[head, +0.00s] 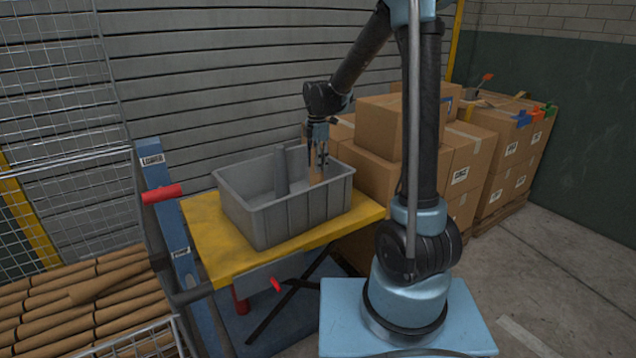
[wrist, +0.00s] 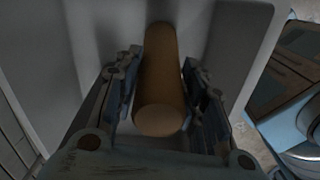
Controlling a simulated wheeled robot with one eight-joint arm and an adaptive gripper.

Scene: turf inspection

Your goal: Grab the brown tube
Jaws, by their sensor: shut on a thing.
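The brown tube (wrist: 160,85) is between the two fingers of my gripper (wrist: 160,100) in the wrist view, its round end facing the camera. My gripper (head: 318,158) is shut on it. In the head view the brown tube (head: 316,177) shows as a small tan piece below the fingers, at the right side inside the grey bin (head: 285,222). The tube stands roughly upright. I cannot tell whether its lower end touches the bin floor.
The grey bin stands on a yellow lift table (head: 215,240). A grey tube (head: 281,172) stands in it. Several brown tubes (head: 75,305) lie stacked at lower left. Cardboard boxes (head: 375,125) stand behind and right of the bin. Open floor (head: 560,280) lies at right.

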